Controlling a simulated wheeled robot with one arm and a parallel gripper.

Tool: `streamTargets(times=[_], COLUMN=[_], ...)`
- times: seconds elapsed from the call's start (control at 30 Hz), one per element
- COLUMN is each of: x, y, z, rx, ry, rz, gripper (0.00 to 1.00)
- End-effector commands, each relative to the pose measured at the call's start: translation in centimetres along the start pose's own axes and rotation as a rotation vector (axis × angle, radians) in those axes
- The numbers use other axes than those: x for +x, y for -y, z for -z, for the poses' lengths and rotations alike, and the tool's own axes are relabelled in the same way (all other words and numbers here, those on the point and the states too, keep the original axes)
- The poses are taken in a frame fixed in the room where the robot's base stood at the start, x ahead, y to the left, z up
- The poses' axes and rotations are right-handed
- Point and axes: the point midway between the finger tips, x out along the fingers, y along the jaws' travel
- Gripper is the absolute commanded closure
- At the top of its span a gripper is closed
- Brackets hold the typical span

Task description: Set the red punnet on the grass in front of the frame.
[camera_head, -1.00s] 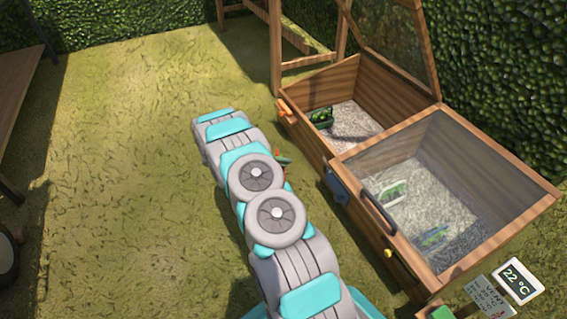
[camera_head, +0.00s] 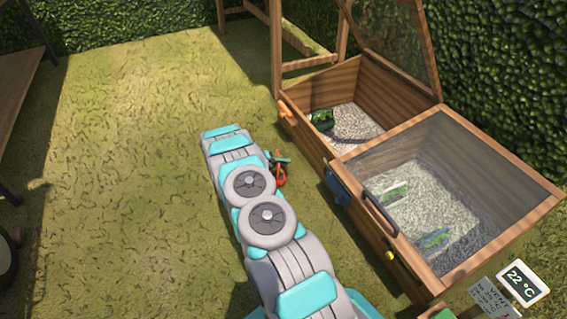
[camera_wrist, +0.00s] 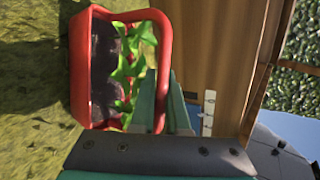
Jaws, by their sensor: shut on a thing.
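The red punnet (camera_wrist: 78,68) fills much of the wrist view, with green seedlings and dark soil in it. In the head view only a little of the red punnet (camera_head: 281,179) and my gripper (camera_head: 278,160) shows beside my arm, which hides the rest. They are over the grass (camera_head: 140,170), just in front of the wooden frame (camera_head: 305,135). I cannot tell whether the punnet touches the grass.
The frame's far bay has its lid raised and holds a green punnet (camera_head: 322,119). The near bay is under a closed glass lid (camera_head: 450,165), with punnets below. A thermometer display (camera_head: 523,284) stands at the lower right. Grass to the left is clear.

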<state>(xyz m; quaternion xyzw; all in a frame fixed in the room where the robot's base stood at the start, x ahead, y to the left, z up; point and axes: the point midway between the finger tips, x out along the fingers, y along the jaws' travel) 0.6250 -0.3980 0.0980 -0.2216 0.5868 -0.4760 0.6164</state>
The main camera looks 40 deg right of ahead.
Motion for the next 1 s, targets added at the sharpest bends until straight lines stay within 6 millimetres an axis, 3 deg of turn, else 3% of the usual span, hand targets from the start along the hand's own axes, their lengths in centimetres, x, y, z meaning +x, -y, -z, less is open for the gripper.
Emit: streamTargets(times=[0.07, 0.1, 0.37, 0.67, 0.77, 1.0], x=[0.1, 0.1, 0.1, -0.1, -1.1, -5.8], y=[0.0, -0.1, -0.1, 0.1, 0.1, 0.3], z=[0.0, 0.0, 0.0, 0.0, -0.1, -0.1], rx=[0.0, 0.0, 0.0, 0.001, 0.001, 0.0], ry=[0.0, 0.0, 0.0, 0.0, 0.002, 0.001], rz=[0.0, 0.0, 0.0, 0.0, -0.001, 0.001], gripper=[1.0, 0.85, 0.57, 0.57, 0.57, 0.57])
